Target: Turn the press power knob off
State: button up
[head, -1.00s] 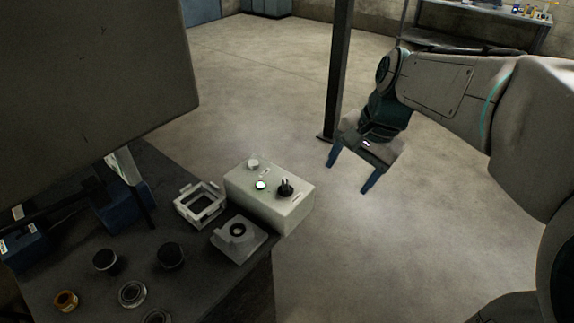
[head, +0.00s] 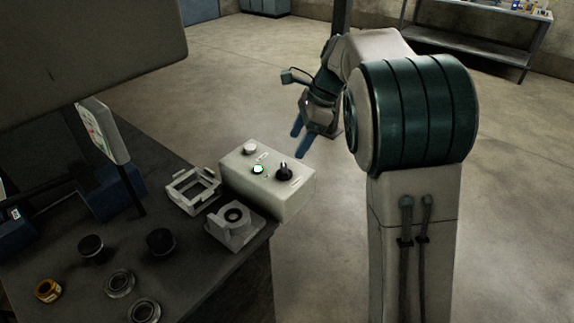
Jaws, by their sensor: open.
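The press control box (head: 290,204) is a pale box at the right corner of the dark bench. On its top are a black knob (head: 284,170) with a light pointer mark, a lit green lamp (head: 258,169) and a pale round button (head: 250,148). My gripper (head: 300,144) has two blue fingers pointing down, apart and empty. In the picture it appears just above and to the right of the knob, beyond the box, touching nothing that I can see. The exact gap in depth cannot be told.
A pale square frame (head: 193,190) and a grey block with a round bore (head: 234,226) stand close left of the box. Black caps, rings and a brass piece lie on the bench (head: 200,273). A dark panel (head: 90,45) overhangs the upper left.

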aim_at(284, 168)
jog(key=x, duration=0.8)
jog(key=shift+a+f+b, duration=0.1)
jog(key=shift+f+b, duration=0.15)
jog(key=shift+b, duration=0.05)
jog(key=c, duration=1)
